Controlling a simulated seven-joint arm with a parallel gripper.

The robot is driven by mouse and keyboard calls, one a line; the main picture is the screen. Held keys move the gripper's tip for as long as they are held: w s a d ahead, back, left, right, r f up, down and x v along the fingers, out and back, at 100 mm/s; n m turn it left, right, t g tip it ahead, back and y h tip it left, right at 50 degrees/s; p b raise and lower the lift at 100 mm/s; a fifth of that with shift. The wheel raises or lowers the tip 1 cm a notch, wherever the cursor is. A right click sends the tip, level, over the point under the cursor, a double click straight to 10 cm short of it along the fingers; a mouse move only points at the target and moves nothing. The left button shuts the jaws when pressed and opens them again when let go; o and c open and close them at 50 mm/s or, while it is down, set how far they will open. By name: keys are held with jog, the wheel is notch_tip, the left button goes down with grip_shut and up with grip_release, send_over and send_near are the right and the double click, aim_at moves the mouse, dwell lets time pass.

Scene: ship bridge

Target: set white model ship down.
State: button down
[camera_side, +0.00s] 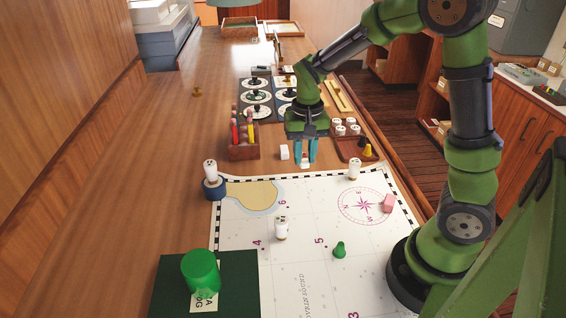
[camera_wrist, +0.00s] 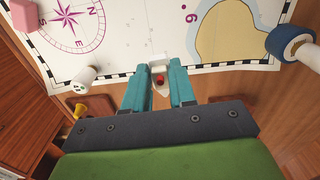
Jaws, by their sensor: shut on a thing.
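The white model ship (camera_wrist: 158,62) is between the two teal fingers of my gripper (camera_wrist: 158,74) in the wrist view, with a small red part showing on it. In the side view only a small piece of the ship (camera_side: 305,159) shows at the fingertips. My gripper (camera_side: 306,158) points down and is shut on the ship, near the chart's far edge. I cannot tell whether the ship's underside touches the surface below; the fingers hide much of its hull.
A small white block (camera_side: 284,152) stands just left of my gripper. The pencil rack (camera_side: 243,152) is farther left, and a brown tray (camera_side: 345,150) is right.

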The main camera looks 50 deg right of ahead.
send_over(307, 196)
jog(key=shift+m, duration=0.3)
notch_tip(307, 196, down, 4)
jog(key=shift+f, duration=2.65)
jog(key=shift+f, duration=0.1)
jog(key=c, duration=0.9)
grip_release()
